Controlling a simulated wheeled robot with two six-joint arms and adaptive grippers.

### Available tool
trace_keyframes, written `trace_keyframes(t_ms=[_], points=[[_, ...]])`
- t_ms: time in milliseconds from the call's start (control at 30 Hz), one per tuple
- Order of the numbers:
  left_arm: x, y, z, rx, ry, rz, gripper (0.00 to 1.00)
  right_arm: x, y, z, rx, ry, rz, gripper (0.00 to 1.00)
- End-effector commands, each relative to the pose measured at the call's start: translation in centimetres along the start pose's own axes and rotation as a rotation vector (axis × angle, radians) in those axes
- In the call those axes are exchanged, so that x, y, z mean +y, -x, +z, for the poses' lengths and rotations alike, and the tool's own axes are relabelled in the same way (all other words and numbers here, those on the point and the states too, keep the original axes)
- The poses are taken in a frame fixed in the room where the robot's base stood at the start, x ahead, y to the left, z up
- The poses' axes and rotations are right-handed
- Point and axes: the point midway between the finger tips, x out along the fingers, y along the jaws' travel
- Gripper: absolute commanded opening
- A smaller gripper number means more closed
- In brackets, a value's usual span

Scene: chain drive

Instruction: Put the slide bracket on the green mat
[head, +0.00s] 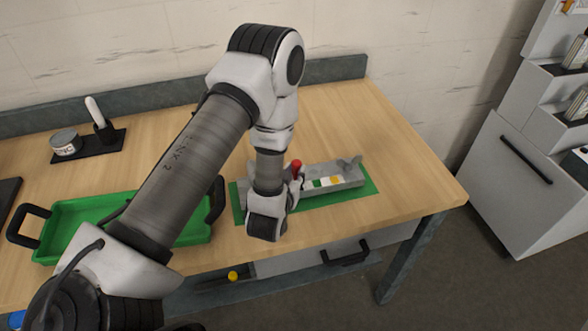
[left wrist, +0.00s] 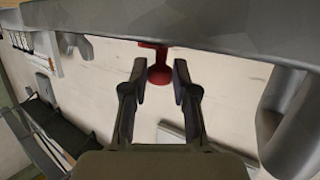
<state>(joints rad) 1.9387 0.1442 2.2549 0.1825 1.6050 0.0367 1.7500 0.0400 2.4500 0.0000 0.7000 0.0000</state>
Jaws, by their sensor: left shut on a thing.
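The slide bracket (head: 345,181) is a long grey channel-shaped piece with a red knob (head: 296,165) near its left end and white, green and yellow patches. In the head view it is over the green mat (head: 322,201); I cannot tell whether it rests fully on it. My left gripper reaches down at the bracket's left end, its fingers mostly hidden by my arm. In the left wrist view the gripper (left wrist: 159,84) has its fingers either side of the red knob (left wrist: 159,72), below a grey bar. It is shut on the bracket. My right gripper is out of view.
A green tray (head: 85,204) with black handles stands left of the mat. A black stand (head: 88,145) holds a tin and a white-handled tool behind it. The table's right end is clear. A drawer with a yellow item (head: 232,276) is under the front edge.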

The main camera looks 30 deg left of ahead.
Motion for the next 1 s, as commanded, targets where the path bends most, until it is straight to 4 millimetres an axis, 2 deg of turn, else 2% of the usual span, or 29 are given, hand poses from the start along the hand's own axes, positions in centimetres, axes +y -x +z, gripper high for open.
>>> trace_keyframes(t_ms=[467, 500, 533, 567, 867, 1000], points=[[0.0, -0.3, 0.8, 0.004, 0.001, 0.000, 0.00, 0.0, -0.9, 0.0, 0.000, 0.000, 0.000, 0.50], [0.0, -0.3, 1.1, -0.001, 0.000, 0.000, 0.38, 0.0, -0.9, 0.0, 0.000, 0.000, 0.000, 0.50], [0.0, -0.3, 1.1, -0.002, 0.000, 0.000, 0.49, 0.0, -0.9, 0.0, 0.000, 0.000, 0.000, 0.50], [0.0, -0.3, 1.1, -0.002, 0.000, 0.000, 0.53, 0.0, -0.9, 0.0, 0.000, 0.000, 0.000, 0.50], [-0.1, -0.2, 0.9, -0.004, 0.000, 0.000, 0.53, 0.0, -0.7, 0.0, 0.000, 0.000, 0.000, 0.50], [0.0, 0.3, -0.9, -0.003, 0.000, 0.000, 0.53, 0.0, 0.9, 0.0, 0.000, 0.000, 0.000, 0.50]])
